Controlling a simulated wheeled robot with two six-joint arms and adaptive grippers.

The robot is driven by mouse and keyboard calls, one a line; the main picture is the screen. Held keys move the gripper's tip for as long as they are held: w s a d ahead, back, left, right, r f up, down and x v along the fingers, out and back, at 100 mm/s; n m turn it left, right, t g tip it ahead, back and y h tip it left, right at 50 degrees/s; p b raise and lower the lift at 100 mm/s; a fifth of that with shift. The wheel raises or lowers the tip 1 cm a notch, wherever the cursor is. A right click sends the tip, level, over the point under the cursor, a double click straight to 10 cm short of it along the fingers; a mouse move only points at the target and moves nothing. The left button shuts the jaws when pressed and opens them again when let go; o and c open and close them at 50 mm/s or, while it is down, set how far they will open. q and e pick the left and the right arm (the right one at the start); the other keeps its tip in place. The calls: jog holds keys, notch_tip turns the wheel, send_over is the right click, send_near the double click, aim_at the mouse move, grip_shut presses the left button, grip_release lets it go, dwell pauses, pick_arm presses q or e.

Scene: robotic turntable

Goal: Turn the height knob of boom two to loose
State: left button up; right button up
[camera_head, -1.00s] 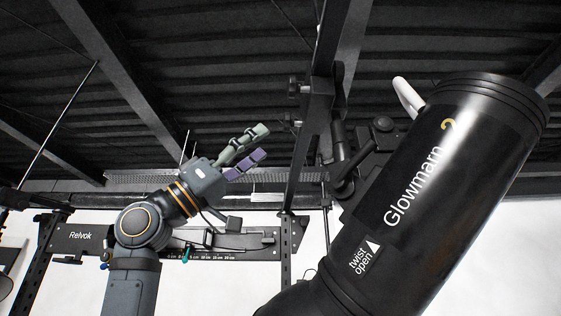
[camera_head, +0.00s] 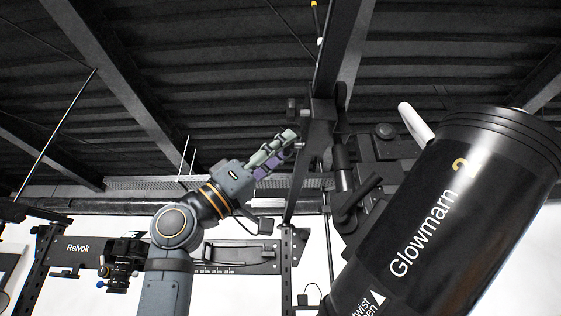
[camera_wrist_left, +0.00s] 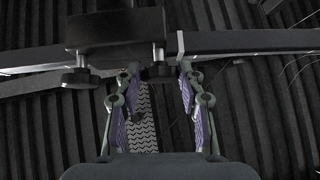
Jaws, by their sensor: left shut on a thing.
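A large black lamp (camera_head: 455,225) marked "Glowmarn 2" hangs at the right in the head view, beside a dark vertical post. A black bracket (camera_head: 318,112) with small knobs sits on the upper post; it also shows in the left wrist view (camera_wrist_left: 115,28). My left gripper (camera_head: 291,139) reaches up to this bracket from the lower left. In the left wrist view, a black knob (camera_wrist_left: 158,72) on a silver stem lies between the fingertips (camera_wrist_left: 159,74), and the gripper is shut on it. A second knob (camera_wrist_left: 80,78) stands to the left. No knob marking is readable. My right gripper is out of view.
A white handle (camera_head: 415,122) sticks out from the lamp, and a dark lever (camera_head: 360,197) stands near the post. A rail marked "Relvok" (camera_head: 90,248) runs behind my left arm. Dark ceiling beams cross above. Free space lies left of the post.

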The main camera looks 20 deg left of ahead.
pick_arm(q)
jog(key=shift+c, duration=1.1)
jog(key=shift+f+n, duration=0.1)
jog(key=shift+n, duration=0.3)
jog(key=n+t+y, duration=0.1)
jog(key=n+y, duration=0.4)
jog(key=n, duration=0.3)
jog(key=s+r+n+t+y, duration=0.1)
jog(key=n+t+y, duration=0.1)
jog(key=n+y, duration=0.4)
jog(key=n+t+y, duration=0.2)
jog(key=n+y, duration=0.4)
jog(key=n, duration=0.4)
jog(key=shift+s+d+r+n, duration=0.15)
jog(key=shift+d+r+n, duration=0.1)
jog(key=shift+n, duration=0.15)
jog(key=shift+y, duration=0.3)
